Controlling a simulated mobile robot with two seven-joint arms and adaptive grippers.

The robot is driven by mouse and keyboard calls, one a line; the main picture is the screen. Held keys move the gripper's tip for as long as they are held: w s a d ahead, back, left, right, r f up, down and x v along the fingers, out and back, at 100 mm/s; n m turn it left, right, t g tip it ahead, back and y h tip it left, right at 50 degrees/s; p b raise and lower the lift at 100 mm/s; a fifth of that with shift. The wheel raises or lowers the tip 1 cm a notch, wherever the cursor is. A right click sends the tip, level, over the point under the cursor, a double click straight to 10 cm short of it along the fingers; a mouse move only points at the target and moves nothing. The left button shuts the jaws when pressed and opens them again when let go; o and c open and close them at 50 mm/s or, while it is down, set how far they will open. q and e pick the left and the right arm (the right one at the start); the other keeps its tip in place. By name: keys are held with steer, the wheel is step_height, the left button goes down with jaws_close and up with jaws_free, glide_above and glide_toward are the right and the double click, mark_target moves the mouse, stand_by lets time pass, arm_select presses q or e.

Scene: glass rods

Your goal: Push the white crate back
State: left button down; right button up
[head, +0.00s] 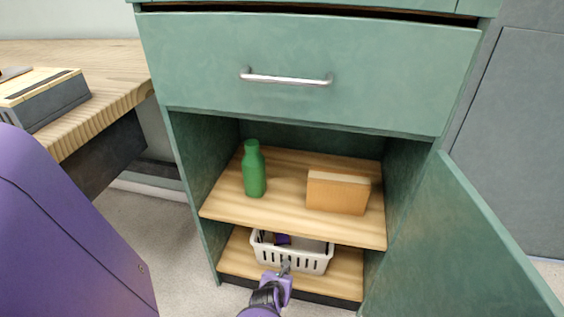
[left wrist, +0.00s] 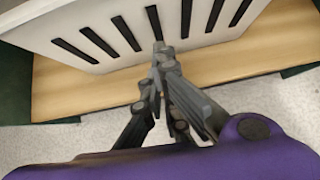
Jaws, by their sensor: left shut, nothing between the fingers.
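The white crate (head: 306,262) is a slotted plastic basket on the lower shelf of the open green cabinet. My left gripper (head: 285,267) is shut and empty at the middle of the crate's front wall. In the left wrist view the crate's slotted front (left wrist: 105,40) fills the top, and the shut fingertips (left wrist: 158,48) overlap its lower edge. They are at or very near the wall; I cannot tell whether they touch. A small dark purple item (head: 283,240) shows inside the crate. My right gripper is not in view.
A green bottle (head: 254,172) and a tan box (head: 338,192) stand on the upper shelf (head: 290,220), above the crate. The green cabinet door (head: 460,250) hangs open at the right. A bare strip of lower shelf (head: 345,277) shows beside the crate.

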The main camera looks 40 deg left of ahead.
arm_select(q)
steer(key=shift+w+a, duration=0.2)
steer(key=shift+w, duration=0.1)
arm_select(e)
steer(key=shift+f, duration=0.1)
arm_select(q)
steer(key=shift+w+a, duration=0.1)
steer(key=shift+w, duration=0.15)
steer(key=shift+w+a+b, duration=0.15)
steer(key=shift+w+a, duration=0.2)
steer(key=shift+w, duration=0.25)
steer(key=shift+w+a+b, duration=0.15)
steer(key=shift+w+a, duration=0.15)
steer(key=shift+w, duration=0.25)
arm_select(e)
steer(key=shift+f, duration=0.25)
arm_select(q)
steer(key=s+d+f+p+v, duration=0.1)
steer(key=f+p+v, duration=0.1)
steer(key=p+v, duration=0.5)
steer(key=v, duration=0.6)
steer(key=shift+s, duration=0.35)
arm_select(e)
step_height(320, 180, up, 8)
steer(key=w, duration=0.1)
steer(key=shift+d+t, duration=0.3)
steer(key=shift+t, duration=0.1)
